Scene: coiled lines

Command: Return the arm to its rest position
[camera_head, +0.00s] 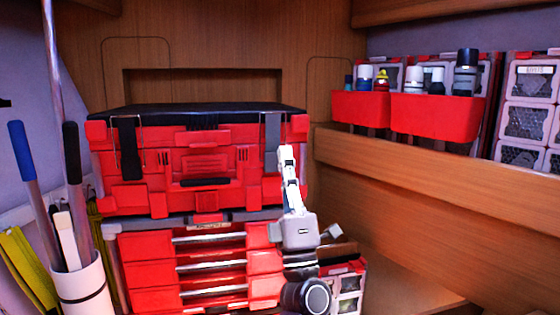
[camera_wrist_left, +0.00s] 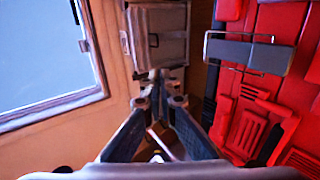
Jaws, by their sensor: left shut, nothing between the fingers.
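The same red toolbox (camera_wrist_left: 275,110) is at the right of that view, beside the fingers. I cannot tell the exact gap between gripper and toolbox. My right gripper is in neither view.
Red drawers (camera_head: 210,270) are under the toolbox. A white holder (camera_head: 83,290) with long-handled tools stands at left, near a yellow band (camera_head: 25,268). Red bins (camera_head: 437,115) with bottles sit on the right ledge. A window (camera_wrist_left: 45,50) is left in the wrist view.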

